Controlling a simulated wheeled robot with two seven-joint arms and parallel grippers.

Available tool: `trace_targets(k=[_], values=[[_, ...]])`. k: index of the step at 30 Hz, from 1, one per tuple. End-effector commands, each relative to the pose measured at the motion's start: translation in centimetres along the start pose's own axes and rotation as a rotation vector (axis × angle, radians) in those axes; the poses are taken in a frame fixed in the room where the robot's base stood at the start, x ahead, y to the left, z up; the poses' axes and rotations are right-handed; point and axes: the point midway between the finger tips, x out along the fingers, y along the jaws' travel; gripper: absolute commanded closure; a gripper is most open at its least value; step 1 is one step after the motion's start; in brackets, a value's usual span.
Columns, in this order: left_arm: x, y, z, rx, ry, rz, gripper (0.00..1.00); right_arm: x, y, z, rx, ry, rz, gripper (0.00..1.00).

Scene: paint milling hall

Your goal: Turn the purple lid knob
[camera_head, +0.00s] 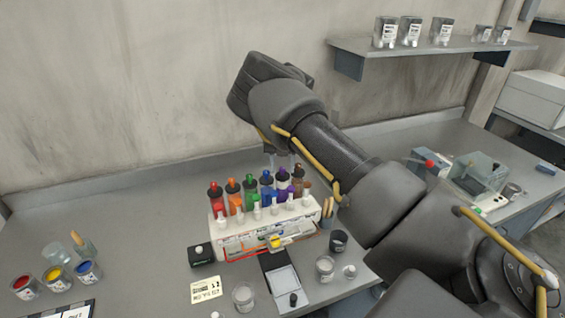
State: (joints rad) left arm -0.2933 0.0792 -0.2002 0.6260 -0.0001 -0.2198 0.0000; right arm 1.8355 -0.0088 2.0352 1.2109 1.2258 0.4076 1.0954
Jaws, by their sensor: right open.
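A purple bottle (284,187) stands in the back row of a white rack (305,217), between a blue bottle (266,181) and a brown one (299,178). Its purple lid knob (283,171) shows at the top. My right gripper (281,160) reaches in from the right and points down just above the purple and blue bottles. It is open, with its fingers close to the purple knob; I cannot tell whether they touch it. My left gripper is not in view.
Red (216,196), orange (233,190) and green (250,187) bottles stand to the left in the rack, with white-capped vials in front. Open paint cans (57,279) stand at the left. A balance (284,281) and jars stand in front. The left rear bench is clear.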

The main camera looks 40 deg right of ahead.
Motion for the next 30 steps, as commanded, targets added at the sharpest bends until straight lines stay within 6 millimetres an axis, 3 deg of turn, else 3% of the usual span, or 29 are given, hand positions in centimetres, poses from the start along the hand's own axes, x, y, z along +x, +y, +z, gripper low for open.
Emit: trace_targets(k=[8, 18, 30], values=[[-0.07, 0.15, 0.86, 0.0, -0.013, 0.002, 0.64, 0.22, -0.03, 0.01, 0.0, 0.0, 0.0, 0.58], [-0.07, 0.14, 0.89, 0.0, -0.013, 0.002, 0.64, 0.19, -0.07, 0.01, 0.001, 0.0, 0.0, 1.0], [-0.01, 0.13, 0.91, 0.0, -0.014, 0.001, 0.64, 0.18, -0.07, 0.03, 0.076, 0.0, 0.0, 1.0]])
